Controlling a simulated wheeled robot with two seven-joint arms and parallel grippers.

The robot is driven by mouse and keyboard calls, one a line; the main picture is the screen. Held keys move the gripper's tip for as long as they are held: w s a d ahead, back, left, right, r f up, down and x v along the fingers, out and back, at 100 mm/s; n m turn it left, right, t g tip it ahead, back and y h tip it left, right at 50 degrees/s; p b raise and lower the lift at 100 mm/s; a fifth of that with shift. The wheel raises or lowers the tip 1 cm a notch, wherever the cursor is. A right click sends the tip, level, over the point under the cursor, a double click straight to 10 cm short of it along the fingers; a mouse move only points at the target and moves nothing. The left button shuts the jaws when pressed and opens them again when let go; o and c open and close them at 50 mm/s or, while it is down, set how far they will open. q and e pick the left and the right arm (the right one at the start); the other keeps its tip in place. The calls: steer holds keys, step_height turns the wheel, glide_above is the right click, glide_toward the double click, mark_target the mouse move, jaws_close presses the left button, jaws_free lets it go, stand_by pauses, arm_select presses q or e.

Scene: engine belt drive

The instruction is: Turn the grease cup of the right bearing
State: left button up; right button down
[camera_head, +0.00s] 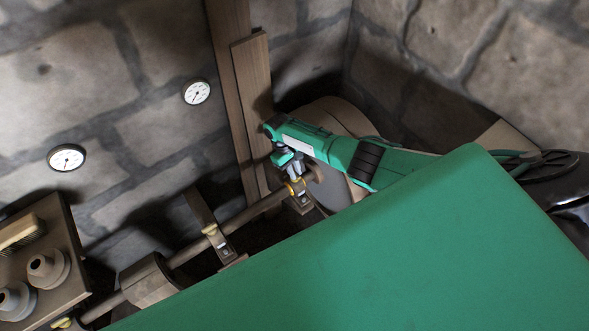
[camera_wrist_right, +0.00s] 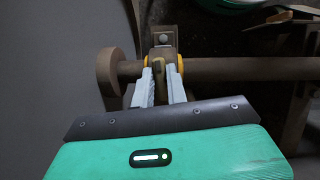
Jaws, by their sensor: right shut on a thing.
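The right bearing (camera_head: 302,200) carries the long shaft, close to the round disc at the shaft's end. Its grease cup (camera_wrist_right: 159,68) is a small brass-coloured piece in front of the bearing block, with yellow rings on both sides. My right gripper (camera_head: 295,176) reaches down to this bearing from above. In the right wrist view the two grey fingers (camera_wrist_right: 159,80) stand on either side of the cup and are shut on it. The fingers hide part of the cup. My left gripper is in neither view.
The shaft (camera_head: 186,255) runs down to the left through another bearing (camera_head: 216,238) and a drum (camera_head: 150,280). Wooden posts (camera_head: 254,95) stand against the stone wall behind. Two gauges hang there.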

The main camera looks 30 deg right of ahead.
steer(key=m+y+p, duration=0.1)
steer(key=m+y, duration=0.1)
steer(key=m, duration=0.3)
steer(key=shift+r+m+p, duration=0.15)
steer(key=shift+m+p, duration=0.15)
steer(key=shift+p, duration=0.05)
steer(key=m+y+p, duration=0.1)
steer(key=m, duration=0.2)
steer(key=m+t+y+p, duration=0.1)
steer(key=m, duration=0.1)
steer(key=shift+w+m, duration=0.1)
steer(key=shift+m, duration=0.3)
steer(key=shift+d, duration=0.1)
steer(key=c, duration=1.4)
jaws_free()
